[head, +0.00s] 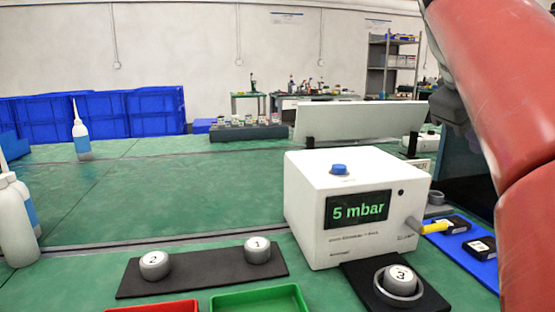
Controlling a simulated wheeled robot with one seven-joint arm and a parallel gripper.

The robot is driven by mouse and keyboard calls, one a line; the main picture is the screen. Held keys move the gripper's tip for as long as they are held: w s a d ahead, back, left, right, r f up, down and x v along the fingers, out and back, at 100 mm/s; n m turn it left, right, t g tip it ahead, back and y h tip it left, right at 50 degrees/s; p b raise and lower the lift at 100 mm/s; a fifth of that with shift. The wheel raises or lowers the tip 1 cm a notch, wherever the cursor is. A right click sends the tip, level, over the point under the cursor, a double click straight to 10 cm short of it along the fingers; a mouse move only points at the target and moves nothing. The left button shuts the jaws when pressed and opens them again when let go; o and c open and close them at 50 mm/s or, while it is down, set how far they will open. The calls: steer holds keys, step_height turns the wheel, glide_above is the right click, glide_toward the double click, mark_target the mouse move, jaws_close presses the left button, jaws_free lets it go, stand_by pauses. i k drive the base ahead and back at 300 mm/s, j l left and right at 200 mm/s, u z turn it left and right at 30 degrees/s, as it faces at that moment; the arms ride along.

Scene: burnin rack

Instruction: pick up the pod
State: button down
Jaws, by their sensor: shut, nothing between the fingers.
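Three round grey pods with numbered white tops show in the head view. Pod 2 (154,265) and pod 1 (257,250) stand on a flat black plate (205,272), left of the white box. Pod 3 (399,276) sits inside a grey ring on a black base (367,283) in front of the box. The task does not say which pod is meant. My red arm fills the right side, with a dark wrist part at its upper left edge. My gripper's fingers are not visible, and no pod is seen held.
The white box (308,208) reads "5 mbar" and has a blue button (339,169) and yellow-tipped nozzle (433,228). Red (155,307) and green (258,299) trays lie at the front. Bottles (18,232) stand left. A blue mat (487,268) holds black pieces.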

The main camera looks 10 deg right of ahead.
mark_target(399, 280)
steer(key=k, duration=1)
